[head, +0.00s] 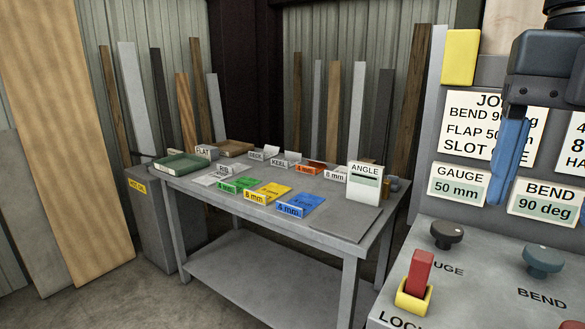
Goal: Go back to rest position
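My gripper (540,203) is at the upper right in the head view, in front of the machine's upright panel. Its dark body is cut off by the right edge of the picture. One blue finger hangs down in full view, and a sliver of the other blue finger shows at the right edge. The fingers are wide apart, with only the panel and its signs visible between them. I see nothing held. Whether the fingers touch the panel cannot be told.
Below the gripper, the console (460,260) carries a dark knob (447,235), a blue-grey knob (542,259) and a red switch (420,272). A grey table (340,222) with labelled cards and trays stands left. Boards (60,130) lean on the wall. Floor is clear at lower left.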

